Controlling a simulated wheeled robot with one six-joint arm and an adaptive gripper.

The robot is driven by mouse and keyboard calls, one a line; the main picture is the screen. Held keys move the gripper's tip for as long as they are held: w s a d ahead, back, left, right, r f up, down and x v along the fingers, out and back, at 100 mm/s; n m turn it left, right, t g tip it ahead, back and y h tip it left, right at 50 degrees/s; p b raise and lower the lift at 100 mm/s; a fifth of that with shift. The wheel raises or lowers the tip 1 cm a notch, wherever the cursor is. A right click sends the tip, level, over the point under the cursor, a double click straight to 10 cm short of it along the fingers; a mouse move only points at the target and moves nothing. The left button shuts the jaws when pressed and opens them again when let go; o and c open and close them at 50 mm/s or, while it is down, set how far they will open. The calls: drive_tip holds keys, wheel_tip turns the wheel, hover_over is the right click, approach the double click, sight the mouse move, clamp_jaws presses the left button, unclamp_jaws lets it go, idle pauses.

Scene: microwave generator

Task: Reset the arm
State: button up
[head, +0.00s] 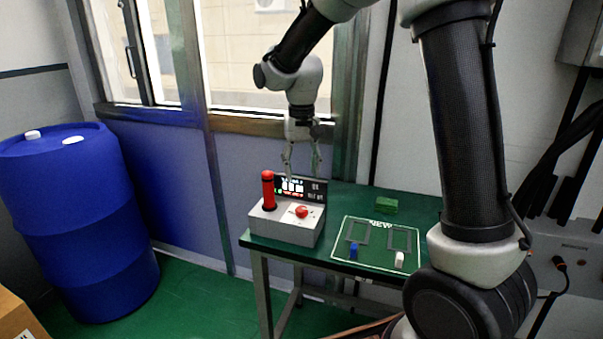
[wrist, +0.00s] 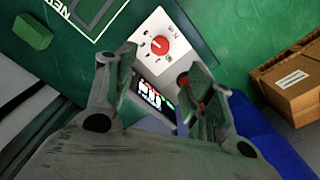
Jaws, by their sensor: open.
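My gripper (head: 301,160) is open and empty, pointing down above the back of the grey control box (head: 283,229). It also shows in the wrist view (wrist: 165,85), with the box between and beyond its fingers. The box has a red upright handle (head: 268,190), a red knob (head: 302,211) and a lit display (head: 291,185). In the wrist view the red knob (wrist: 160,46) shows clearly, while the red handle is partly hidden behind a finger. My arm reaches from the right across the top of the head view.
The box stands on a green table (head: 345,200). A green block (head: 386,205), a blue piece (head: 353,251) and a white piece (head: 399,259) are on it to the right. A blue barrel (head: 80,215) stands left. A window (head: 245,55) and wall are behind. A cardboard box (head: 15,318) is at lower left.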

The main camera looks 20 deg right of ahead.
drive_tip(key=s+d+r+t, duration=0.1)
drive_tip(key=s+d+r, duration=0.2)
drive_tip(key=s, duration=0.6)
drive_tip(key=s+d+r+t, duration=0.2)
drive_tip(key=s+d+r, duration=0.1)
drive_tip(key=s+d, duration=0.4)
drive_tip(key=s+d+r+n+t, duration=0.1)
drive_tip(key=s+d+r, duration=0.2)
drive_tip(key=s, duration=0.7)
drive_tip(key=shift+s+d+r, duration=0.2)
drive_tip(key=shift+s+d, duration=0.15)
drive_tip(key=shift+d, duration=0.6)
